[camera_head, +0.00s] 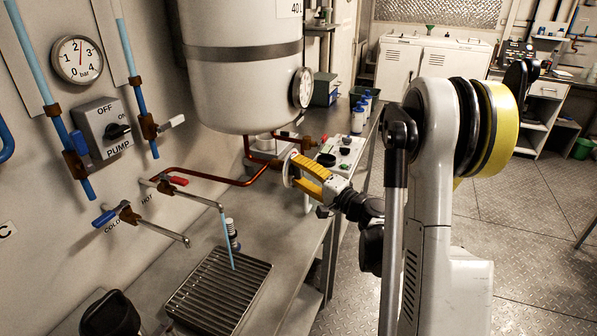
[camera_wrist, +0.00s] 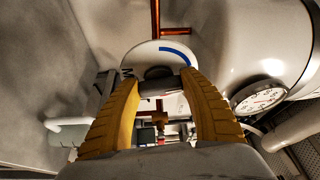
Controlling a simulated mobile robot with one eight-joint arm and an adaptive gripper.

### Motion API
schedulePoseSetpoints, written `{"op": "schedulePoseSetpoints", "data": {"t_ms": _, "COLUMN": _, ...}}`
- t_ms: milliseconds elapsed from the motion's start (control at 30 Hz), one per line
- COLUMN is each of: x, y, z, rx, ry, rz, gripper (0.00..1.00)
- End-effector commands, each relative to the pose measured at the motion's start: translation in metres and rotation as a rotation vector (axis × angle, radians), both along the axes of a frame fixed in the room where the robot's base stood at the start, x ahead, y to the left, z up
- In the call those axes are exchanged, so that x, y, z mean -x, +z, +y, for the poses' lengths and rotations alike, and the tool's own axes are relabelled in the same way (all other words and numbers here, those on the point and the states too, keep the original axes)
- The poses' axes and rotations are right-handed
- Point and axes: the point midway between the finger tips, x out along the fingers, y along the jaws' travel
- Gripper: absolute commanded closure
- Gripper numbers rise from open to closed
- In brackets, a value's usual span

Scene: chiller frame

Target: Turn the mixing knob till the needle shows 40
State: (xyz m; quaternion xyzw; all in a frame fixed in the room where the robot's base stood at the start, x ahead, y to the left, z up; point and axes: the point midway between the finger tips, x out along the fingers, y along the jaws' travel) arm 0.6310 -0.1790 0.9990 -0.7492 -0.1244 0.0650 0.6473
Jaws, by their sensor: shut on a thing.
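The mixing knob's round white dial plate shows in the wrist view (camera_wrist: 150,52), with a blue arc on its rim, and edge-on in the head view (camera_head: 289,169). My gripper (camera_head: 298,168) has yellow fingers, and its tips close on the dark knob (camera_wrist: 158,72) in front of the plate. The fingers hide most of the knob. A round white gauge on the tank's side shows in the head view (camera_head: 303,88) and in the wrist view (camera_wrist: 259,97). Its needle and numbers are too small to read surely.
The white tank (camera_head: 243,85) hangs just above my gripper. Copper pipes (camera_head: 215,178) run below it. Cold and hot taps (camera_head: 127,214) stick out from the wall at the left, above a drain grate (camera_head: 220,290). A bar gauge (camera_head: 77,60) and pump switch (camera_head: 103,128) are on the wall.

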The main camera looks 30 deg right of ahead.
Motion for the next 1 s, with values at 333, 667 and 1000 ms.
{"op": "schedulePoseSetpoints", "data": {"t_ms": 333, "x": 0.0, "y": 0.001, "z": 0.0, "rx": -0.001, "ry": 0.0, "rz": -0.001, "gripper": 0.28}}
{"op": "schedulePoseSetpoints", "data": {"t_ms": 667, "x": 0.001, "y": 0.0, "z": -0.001, "rx": -0.001, "ry": 0.0, "rz": 0.0, "gripper": 0.26}}
{"op": "schedulePoseSetpoints", "data": {"t_ms": 1000, "x": 0.05, "y": -0.003, "z": -0.015, "rx": -0.001, "ry": -0.003, "rz": 0.0, "gripper": 0.26}}
